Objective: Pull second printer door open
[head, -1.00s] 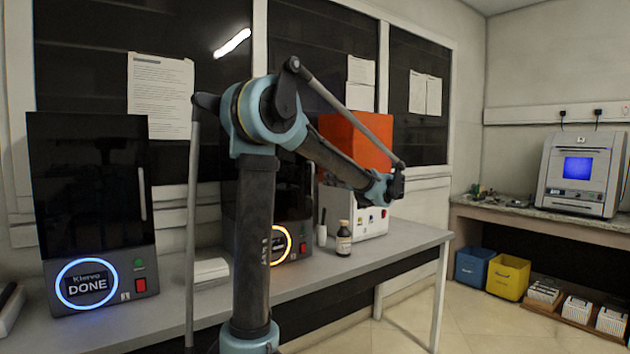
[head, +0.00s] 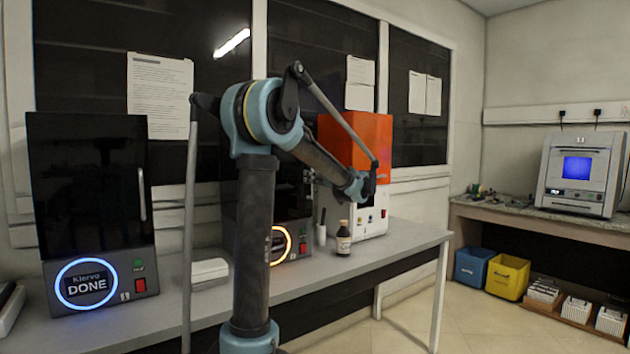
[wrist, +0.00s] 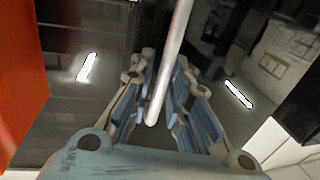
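The second printer (head: 291,243), dark with a glowing orange ring, stands mid-bench, mostly hidden behind my arm. Its dark door (head: 230,200) looks shut. My gripper (head: 312,178) is at the door's right side, small and partly hidden in the head view. In the wrist view my gripper (wrist: 165,80) has its blue-grey fingers apart, one on each side of the pale door handle bar (wrist: 172,50). The bar runs between the fingers, with a gap seen at least on the right. Contact cannot be told.
A first printer (head: 90,190) with a blue ring reading DONE stands left. An orange-topped machine (head: 357,150) stands close right of my gripper. A brown bottle (head: 343,238) and a white bottle (head: 321,230) stand on the bench (head: 400,240) in front.

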